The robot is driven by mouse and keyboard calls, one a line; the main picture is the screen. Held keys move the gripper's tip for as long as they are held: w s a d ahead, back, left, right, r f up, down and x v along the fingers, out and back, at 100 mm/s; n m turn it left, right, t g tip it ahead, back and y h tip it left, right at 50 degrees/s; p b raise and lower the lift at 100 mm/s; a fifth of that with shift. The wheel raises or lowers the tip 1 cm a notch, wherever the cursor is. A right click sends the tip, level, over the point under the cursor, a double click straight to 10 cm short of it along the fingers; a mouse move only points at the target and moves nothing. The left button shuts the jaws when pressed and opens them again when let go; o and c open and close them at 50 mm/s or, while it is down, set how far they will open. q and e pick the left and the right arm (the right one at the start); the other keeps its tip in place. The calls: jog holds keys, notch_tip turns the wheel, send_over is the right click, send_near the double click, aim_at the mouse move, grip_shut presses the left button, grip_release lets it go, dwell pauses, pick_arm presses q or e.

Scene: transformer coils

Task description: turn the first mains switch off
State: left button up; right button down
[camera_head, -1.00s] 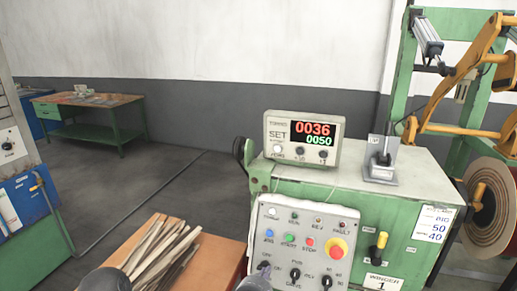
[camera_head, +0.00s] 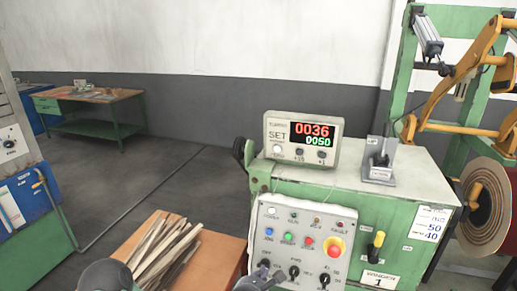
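A yellow-handled switch (camera_head: 376,246) is on the front of the green machine labelled WINDER 1, right of the grey control panel (camera_head: 316,222). Its handle stands nearly upright, leaning slightly right. The panel carries several lamps and buttons, a red stop button on yellow (camera_head: 335,247) and black rotary knobs (camera_head: 294,272) along its lower part. My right gripper (camera_head: 262,277) shows at the bottom edge, in front of the panel's lower left corner, apart from the yellow handle; its fingers are not clear. A dark rounded part of my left arm shows at bottom left; its gripper fingers are not visible.
A counter box (camera_head: 303,140) reading 0036 and 0050 stands on the machine. A brown table (camera_head: 214,258) with wooden strips (camera_head: 165,250) is to the left. A blue and green cabinet (camera_head: 30,205) is at far left. Open floor lies behind the table.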

aim_at(266, 265)
jog(key=w, duration=0.1)
jog(key=w+d+f+n+b, duration=0.1)
jog(key=w, duration=0.1)
jog(key=w+f+n+b, duration=0.1)
jog(key=shift+w+d+f, duration=0.15)
jog(key=shift+w+d, duration=0.05)
jog(key=shift+w, duration=0.2)
jog(key=shift+w+d+f+b, duration=0.2)
jog(key=shift+w+b, duration=0.1)
jog(key=shift+w, duration=0.35)
jog(key=shift+s+a+f+b, duration=0.15)
jog(key=shift+a+f+b, duration=0.15)
jog(key=shift+f+b, duration=0.15)
dwell(0.9)
jog(key=shift+w+a, duration=0.2)
jog(key=shift+a, duration=0.3)
dwell(0.5)
jog(key=shift+w+a, duration=0.1)
jog(key=shift+a, duration=0.3)
jog(key=shift+r, duration=0.1)
dwell(0.4)
